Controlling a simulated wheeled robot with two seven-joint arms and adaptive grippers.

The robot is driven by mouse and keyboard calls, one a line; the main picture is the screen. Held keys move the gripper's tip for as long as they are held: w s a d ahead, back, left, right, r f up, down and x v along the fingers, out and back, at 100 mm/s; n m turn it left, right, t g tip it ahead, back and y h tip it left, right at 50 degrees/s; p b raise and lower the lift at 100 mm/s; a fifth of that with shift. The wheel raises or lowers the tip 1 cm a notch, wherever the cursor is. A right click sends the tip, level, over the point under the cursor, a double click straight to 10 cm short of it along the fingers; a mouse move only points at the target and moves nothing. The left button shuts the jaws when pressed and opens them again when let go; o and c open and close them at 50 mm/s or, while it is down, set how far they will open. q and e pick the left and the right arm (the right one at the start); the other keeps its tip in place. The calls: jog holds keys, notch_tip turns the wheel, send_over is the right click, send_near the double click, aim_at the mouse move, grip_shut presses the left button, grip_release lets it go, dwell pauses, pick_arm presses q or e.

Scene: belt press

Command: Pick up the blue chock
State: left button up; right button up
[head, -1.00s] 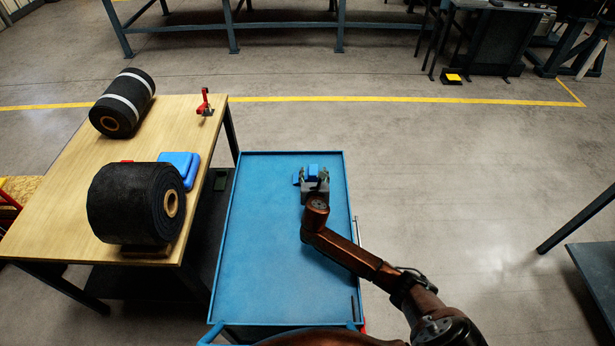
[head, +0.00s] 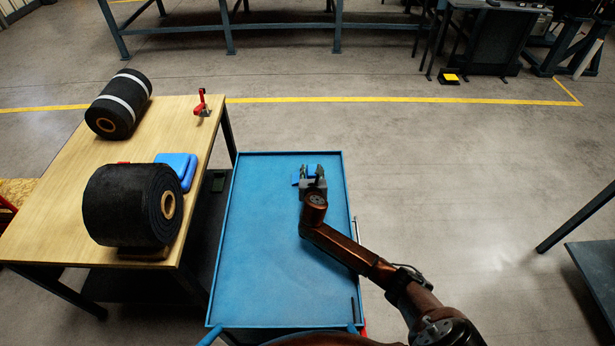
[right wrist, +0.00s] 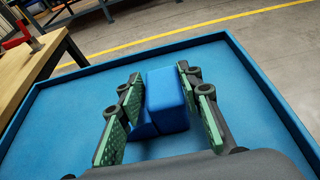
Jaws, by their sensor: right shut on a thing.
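The blue chock (right wrist: 168,98) shows in the right wrist view as a blue block with a sloping lower part at its left. It stands between the green-padded fingers of my right gripper (right wrist: 158,84), which is shut on it. In the head view my right gripper (head: 312,173) is over the far part of the blue cart top (head: 262,240), and its fingers hide most of the chock. I cannot tell whether the chock touches the cart top. My left gripper is not in view.
The cart has a raised rim. A wooden table (head: 70,225) stands at its left with two black rolls (head: 120,205), blue blocks (head: 176,166) and a red clamp (head: 202,103). Most of the cart top is bare. Open floor (head: 440,200) lies to the right.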

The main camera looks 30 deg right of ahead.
jog(key=shift+d+f, duration=0.1)
jog(key=c, duration=0.3)
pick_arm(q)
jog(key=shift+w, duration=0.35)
pick_arm(e)
jog(key=shift+s, duration=0.1)
grip_shut()
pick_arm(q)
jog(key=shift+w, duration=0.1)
pick_arm(e)
jog(key=shift+r, duration=0.35)
notch_tip(320, 180, up, 2)
jog(key=shift+d+r+p, duration=0.1)
jog(key=shift+r+p, duration=0.15)
jog(key=shift+p, duration=0.5)
pick_arm(q)
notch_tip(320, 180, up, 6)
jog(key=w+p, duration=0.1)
jog(key=p, duration=0.3)
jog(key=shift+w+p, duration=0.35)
jog(key=shift+p, duration=0.05)
pick_arm(e)
jog(key=s+r, duration=1)
jog(key=s, duration=0.4)
jog(key=shift+a, duration=0.25)
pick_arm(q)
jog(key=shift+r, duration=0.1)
pick_arm(e)
jog(key=shift+w, duration=0.1)
